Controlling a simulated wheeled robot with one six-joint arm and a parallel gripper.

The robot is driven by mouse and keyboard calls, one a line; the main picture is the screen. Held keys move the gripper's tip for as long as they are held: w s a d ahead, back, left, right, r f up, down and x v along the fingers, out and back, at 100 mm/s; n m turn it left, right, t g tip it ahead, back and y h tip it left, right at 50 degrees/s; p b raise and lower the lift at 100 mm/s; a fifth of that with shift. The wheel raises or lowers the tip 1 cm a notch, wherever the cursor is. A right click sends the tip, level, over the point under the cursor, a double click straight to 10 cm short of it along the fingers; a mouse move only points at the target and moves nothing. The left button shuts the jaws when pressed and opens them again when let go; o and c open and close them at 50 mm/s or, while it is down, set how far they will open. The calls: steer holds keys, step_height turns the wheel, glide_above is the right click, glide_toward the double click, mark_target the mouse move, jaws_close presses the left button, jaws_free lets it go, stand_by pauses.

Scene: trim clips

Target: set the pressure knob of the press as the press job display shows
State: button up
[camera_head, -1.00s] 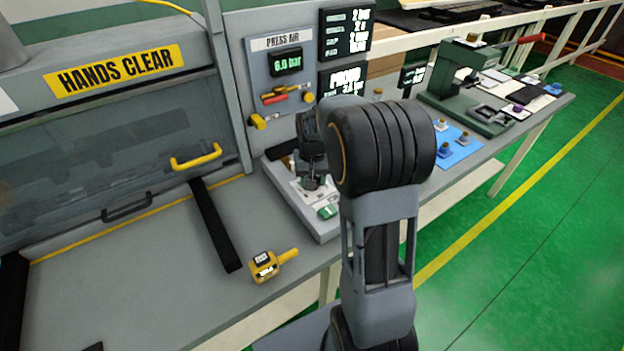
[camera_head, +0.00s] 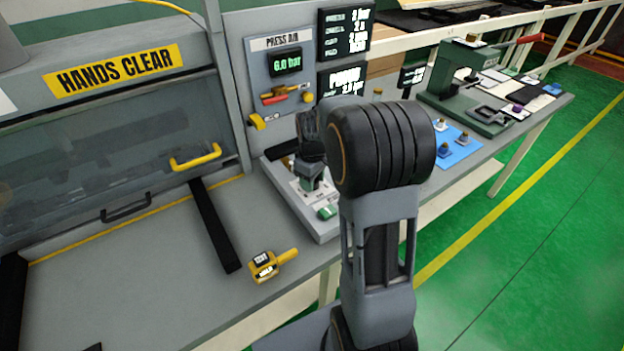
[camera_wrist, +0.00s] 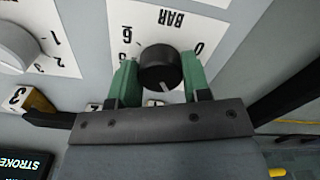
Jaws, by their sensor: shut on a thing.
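The pressure knob (camera_wrist: 159,66) is a round black knob on a white dial plate (camera_wrist: 175,22) marked BAR, seen upside down in the wrist view. Its white mark points toward the bottom of that picture, slightly right. The green fingers of my gripper (camera_wrist: 161,76) are shut on the knob, one on each side. In the head view my gripper (camera_head: 312,172) is low over the control panel (camera_head: 297,205), and the knob is hidden there. The job display (camera_head: 345,31) is a dark screen with several rows; its top row seems to read 3 bar, but the text is blurred.
A second dark screen (camera_head: 341,79) is partly hidden by my arm. The press air gauge (camera_head: 286,62) reads 6.0 bar. A grey knob (camera_wrist: 12,48) sits beside the pressure dial. A yellow handheld device (camera_head: 265,268) lies on the bench. A blue mat (camera_head: 452,150) is farther right.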

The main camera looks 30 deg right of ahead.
steer(key=shift+n, duration=0.6)
steer(key=o, duration=0.9)
step_height(320, 180, up, 14)
steer(key=shift+f, duration=0.1)
stand_by(0.7)
steer(key=s+a+f+m+t, duration=0.1)
steer(key=s+a+m, duration=0.1)
steer(key=s, duration=0.3)
steer(key=s+a+f+m+t, duration=0.1)
steer(key=s+a+f+m, duration=0.1)
steer(key=s+a, duration=0.2)
steer(key=s+a+f+m+t, duration=0.1)
steer(key=s+a+f+m, duration=0.1)
steer(key=s, duration=0.5)
steer(key=shift+a+m+t, duration=0.4)
steer(key=shift+a+m, duration=0.1)
steer(key=shift+a, duration=0.4)
